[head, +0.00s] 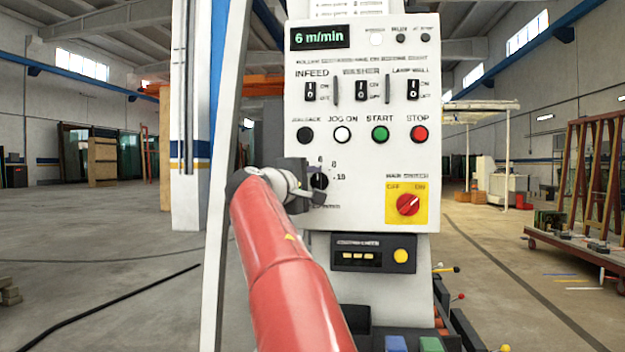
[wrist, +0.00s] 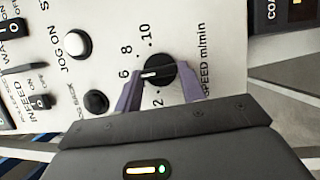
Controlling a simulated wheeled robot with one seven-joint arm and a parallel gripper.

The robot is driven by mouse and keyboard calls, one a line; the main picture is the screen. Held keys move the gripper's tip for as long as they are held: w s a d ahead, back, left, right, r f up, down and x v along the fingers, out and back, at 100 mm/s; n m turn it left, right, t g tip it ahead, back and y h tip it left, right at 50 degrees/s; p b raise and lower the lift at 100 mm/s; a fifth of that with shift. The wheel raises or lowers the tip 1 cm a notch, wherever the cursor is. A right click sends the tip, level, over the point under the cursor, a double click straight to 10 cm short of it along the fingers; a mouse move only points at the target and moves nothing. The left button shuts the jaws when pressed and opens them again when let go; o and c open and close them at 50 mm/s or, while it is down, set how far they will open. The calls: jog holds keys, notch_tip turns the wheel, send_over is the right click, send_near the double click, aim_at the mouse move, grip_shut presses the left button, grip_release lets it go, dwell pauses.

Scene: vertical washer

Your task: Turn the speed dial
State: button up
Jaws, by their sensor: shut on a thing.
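The speed dial (head: 320,181) is a small round black knob on the white control panel, partly hidden by my gripper in the head view. The wrist view shows the dial (wrist: 160,69) with its white mark towards the 6. The numbers 2, 6, 8 and 10 are readable around it. My gripper (head: 314,184) is at the panel face. In the wrist view its two fingers (wrist: 159,80) stand on either side of the dial, shut on it. The display (head: 320,37) at the panel's top reads 6 m/min.
Above the dial are a black button, a white JOG ON button (head: 342,134), a green START button (head: 380,134) and a red STOP button (head: 419,134). A red main switch on a yellow plate (head: 393,190) is at right. A white post (head: 221,180) rises at left.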

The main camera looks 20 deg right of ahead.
jog(key=shift+m, duration=0.3)
jog(key=o, duration=1)
jog(key=b+v, duration=0.2)
jog(key=v, duration=0.5)
jog(key=shift+s+a, duration=0.25)
jog(key=shift+a, duration=0.1)
